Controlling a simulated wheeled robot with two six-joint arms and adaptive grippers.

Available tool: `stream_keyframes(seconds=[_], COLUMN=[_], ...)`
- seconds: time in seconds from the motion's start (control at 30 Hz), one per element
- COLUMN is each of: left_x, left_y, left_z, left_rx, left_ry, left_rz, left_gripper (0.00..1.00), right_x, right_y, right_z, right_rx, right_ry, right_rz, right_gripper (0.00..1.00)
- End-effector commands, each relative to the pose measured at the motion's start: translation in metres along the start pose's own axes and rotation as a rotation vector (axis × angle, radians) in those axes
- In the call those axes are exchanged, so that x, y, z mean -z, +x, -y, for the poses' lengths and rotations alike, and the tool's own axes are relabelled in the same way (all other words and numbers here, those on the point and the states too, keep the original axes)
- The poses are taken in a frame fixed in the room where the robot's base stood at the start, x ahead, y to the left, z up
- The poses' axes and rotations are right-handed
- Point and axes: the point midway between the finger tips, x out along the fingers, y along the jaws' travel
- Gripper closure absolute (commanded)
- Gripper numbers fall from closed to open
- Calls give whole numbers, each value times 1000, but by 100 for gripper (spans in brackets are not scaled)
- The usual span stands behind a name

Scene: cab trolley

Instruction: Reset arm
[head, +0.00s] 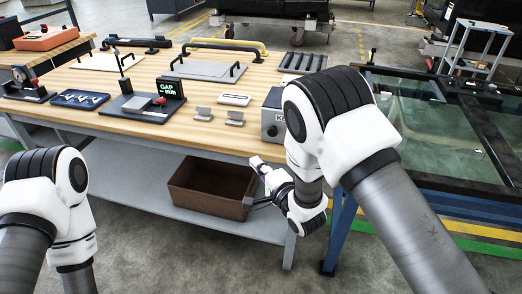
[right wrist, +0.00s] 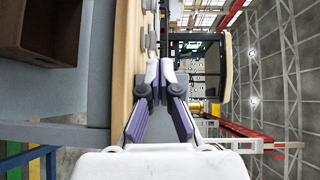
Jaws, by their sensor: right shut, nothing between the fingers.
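My right arm (head: 335,120) reaches down at the right of the head view. Its gripper (head: 256,164) is beside the front edge of the wooden workbench (head: 120,130), below the top and close to the brown bin. In the right wrist view the gripper (right wrist: 161,72) is shut and empty, its pale fingertips together. My left arm (head: 45,205) hangs at the left of the head view, its gripper out of the picture.
A brown bin (head: 208,205) stands on the bench's lower shelf (head: 130,190). The top bears a gap gauge display (head: 168,88), a grey box (head: 272,120) and several fixtures. A glass panel in a dark frame (head: 430,135) lies at the right. Floor in front is clear.

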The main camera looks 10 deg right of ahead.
Motion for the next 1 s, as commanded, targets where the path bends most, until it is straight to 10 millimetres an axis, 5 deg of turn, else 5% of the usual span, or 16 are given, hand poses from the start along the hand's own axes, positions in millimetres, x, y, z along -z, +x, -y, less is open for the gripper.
stream_keyframes(seconds=[0.17, 0.33, 0.47, 0.63, 0.8, 0.9, 1.0], left_x=[0, 0, 0, 0, 0, 0, 0], left_y=[-1, -11, -18, -24, -24, -24, -24], left_z=[0, 0, 0, 0, 0, 0, 0], left_rx=[0, 0, 0, 0, 0, 0, 0], left_ry=[0, -1, 0, 0, 0, 0, 0], left_rz=[1, 1, 1, 1, 1, 1, 1], left_gripper=[50, 50, 50, 50, 50, 50, 50], right_x=[-2, 27, 52, 51, 20, 8, 5], right_y=[-3, -38, -112, -244, -371, -401, -407], right_z=[-2, -55, -134, -217, -244, -244, -245], right_rx=[-6, -128, -424, -934, -1328, -1368, -1347], right_ry=[3, 81, 49, -236, -607, -774, -873], right_rz=[-1, -81, -175, -70, 429, 707, 846], right_gripper=[100, 100, 100, 100, 100, 100, 100])
